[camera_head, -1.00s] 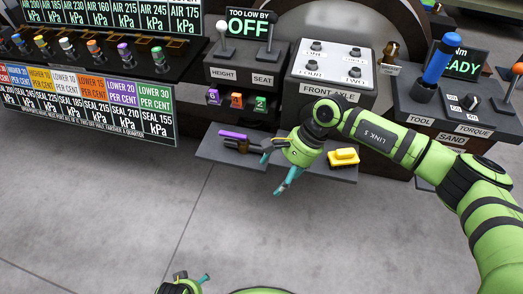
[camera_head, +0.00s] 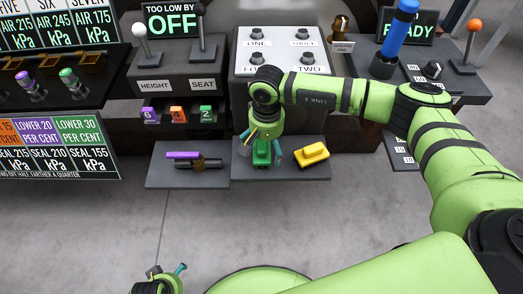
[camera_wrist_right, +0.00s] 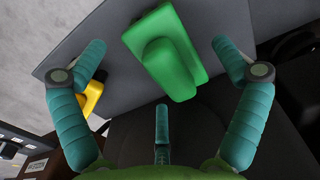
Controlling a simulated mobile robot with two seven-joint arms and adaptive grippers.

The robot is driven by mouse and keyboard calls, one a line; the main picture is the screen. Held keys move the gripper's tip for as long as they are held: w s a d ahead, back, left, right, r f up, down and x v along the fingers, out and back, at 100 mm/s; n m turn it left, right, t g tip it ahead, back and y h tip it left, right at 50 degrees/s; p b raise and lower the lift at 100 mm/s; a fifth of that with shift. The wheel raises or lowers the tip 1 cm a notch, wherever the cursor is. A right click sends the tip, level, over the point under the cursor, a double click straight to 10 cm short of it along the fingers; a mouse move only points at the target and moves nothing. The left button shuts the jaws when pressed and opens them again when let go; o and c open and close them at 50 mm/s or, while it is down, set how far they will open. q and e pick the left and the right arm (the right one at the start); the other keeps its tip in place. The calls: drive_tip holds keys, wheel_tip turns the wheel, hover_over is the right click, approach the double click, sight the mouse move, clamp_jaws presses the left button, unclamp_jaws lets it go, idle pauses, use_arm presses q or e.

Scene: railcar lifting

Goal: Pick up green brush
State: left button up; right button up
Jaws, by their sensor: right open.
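The green brush (camera_head: 262,157) lies on the right-hand grey shelf (camera_head: 300,172), to the left of a yellow brush (camera_head: 312,154). My right gripper (camera_head: 262,150) hangs over the green brush with its teal fingers spread. In the right wrist view the green brush (camera_wrist_right: 168,55) shows between the open fingers (camera_wrist_right: 160,47), with a visible gap on both sides. Its raised handle faces the camera. My left gripper (camera_head: 166,274) is only partly in view at the bottom edge, away from the shelf; its jaw opening is unclear.
A purple-topped brush (camera_head: 193,160) lies on the left-hand grey shelf (camera_head: 165,180). Small numbered blocks (camera_head: 178,114) sit above it. The control box with knobs (camera_head: 290,55) stands behind my right gripper. The floor in front of the shelves is clear.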

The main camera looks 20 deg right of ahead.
wheel_tip(320, 180, down, 2)
drive_tip(key=shift+f, duration=0.15)
use_arm(q)
drive_tip(key=shift+w+r, duration=0.15)
drive_tip(key=shift+r, duration=0.15)
use_arm(e)
drive_tip(key=c, duration=1.3)
